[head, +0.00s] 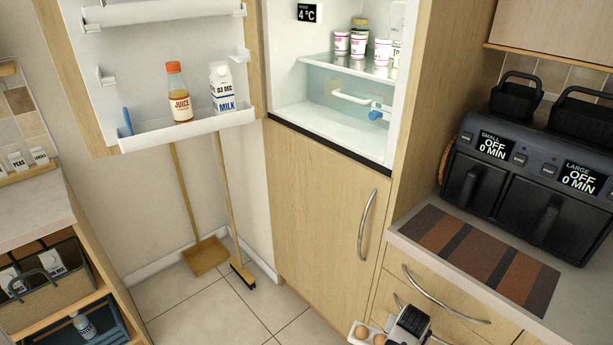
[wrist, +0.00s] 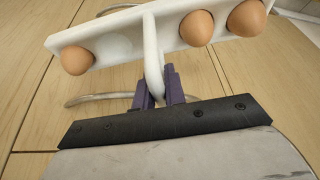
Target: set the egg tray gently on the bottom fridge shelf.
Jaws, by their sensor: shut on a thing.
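The white egg tray (wrist: 118,42) fills the top of the wrist view, tilted in the picture, with brown eggs (wrist: 197,28) in it. My gripper (wrist: 157,82) is shut on the tray's upright handle, with a purple finger on each side. In the head view the egg tray (head: 353,337) and my gripper (head: 393,329) are low at the bottom edge, in front of the lower cabinet door and well below the fridge opening. Part of the tray is cut off there. The bottom fridge shelf (head: 322,126) is white and mostly bare.
The open fridge door (head: 130,50) stands left, with juice (head: 178,95) and milk (head: 222,88) in its bin. A white bar with a blue piece (head: 375,114) sticks out above the bottom shelf. Cups (head: 358,46) stand on the glass shelf above. A counter with an air fryer (head: 530,165) is right.

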